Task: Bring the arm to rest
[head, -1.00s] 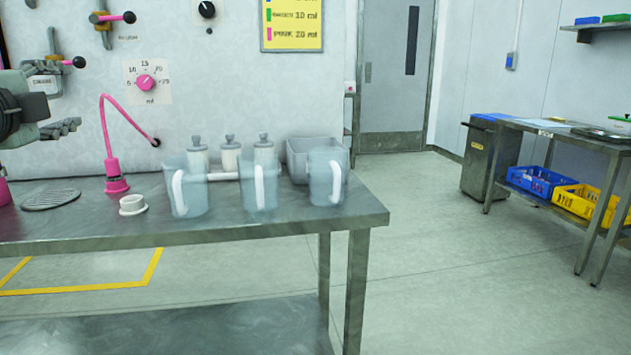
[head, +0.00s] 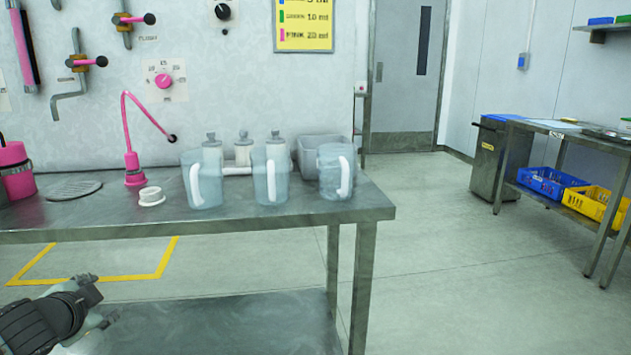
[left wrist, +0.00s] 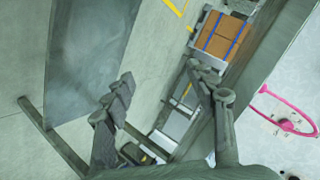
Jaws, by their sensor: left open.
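My left gripper (head: 98,305) is low at the bottom left of the head view, in front of the steel bench and below its top. In the left wrist view its two fingers (left wrist: 165,90) are spread apart with nothing between them. The bench (head: 290,222) carries three clear jugs with white handles: a left jug (head: 208,185), a middle jug (head: 263,178) and a right jug (head: 330,180). My right gripper is in neither view.
A pink spout (head: 132,160), a white ring (head: 151,197), lidded white pots (head: 243,150) and a grey bin (head: 310,148) are on the bench. A lower shelf (head: 240,320) lies beneath. Open floor (head: 440,240) lies to the right. A box with blue straps (left wrist: 222,37) shows in the wrist view.

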